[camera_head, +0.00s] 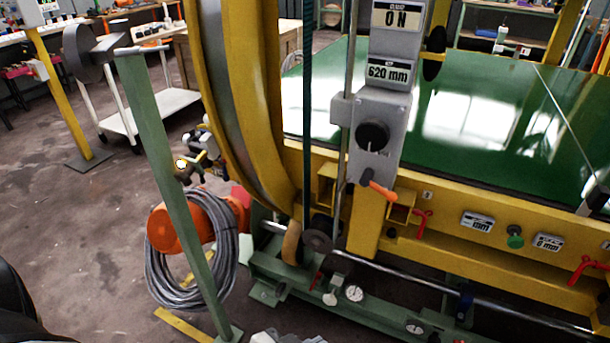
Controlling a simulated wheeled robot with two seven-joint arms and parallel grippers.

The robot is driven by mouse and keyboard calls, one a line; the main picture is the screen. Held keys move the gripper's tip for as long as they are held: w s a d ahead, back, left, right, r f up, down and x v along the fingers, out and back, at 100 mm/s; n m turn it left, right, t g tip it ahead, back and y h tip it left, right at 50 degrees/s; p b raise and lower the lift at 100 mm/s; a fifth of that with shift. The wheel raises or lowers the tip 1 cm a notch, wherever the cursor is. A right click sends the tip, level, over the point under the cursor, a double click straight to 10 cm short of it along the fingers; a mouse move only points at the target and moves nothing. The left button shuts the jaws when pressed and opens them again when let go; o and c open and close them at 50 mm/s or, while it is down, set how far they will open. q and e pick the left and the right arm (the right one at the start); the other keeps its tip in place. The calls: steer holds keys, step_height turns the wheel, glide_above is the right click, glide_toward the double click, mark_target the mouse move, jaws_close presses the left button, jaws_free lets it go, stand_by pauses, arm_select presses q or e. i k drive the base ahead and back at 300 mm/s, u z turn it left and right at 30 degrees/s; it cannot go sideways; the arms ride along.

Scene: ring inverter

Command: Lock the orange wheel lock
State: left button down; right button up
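A small orange lever (382,190) sticks out below the grey control box (378,125) on the yellow machine post, tilted down to the right. It is the orange part that looks most like the wheel lock, but I cannot tell whether it is locked. A larger orange body (174,230) sits at the lower left, partly behind a green post and beside a coil of grey cable. Neither of my grippers is in view. A dark shape at the lower left edge may be part of my own body.
The green post (165,165) stands in front of the machine's curved yellow ring (262,130). A green tabletop (480,110) fills the right. Red levers (422,222) and a steel rod run along the machine's front. Open floor (75,230) lies at the left.

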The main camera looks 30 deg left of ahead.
mark_target(365, 180)
steer(key=u, duration=0.5)
steer(key=k, duration=0.5)
steer(key=u, duration=1.5)
steer(key=i, duration=1.1)
steer(key=z, duration=1.9)
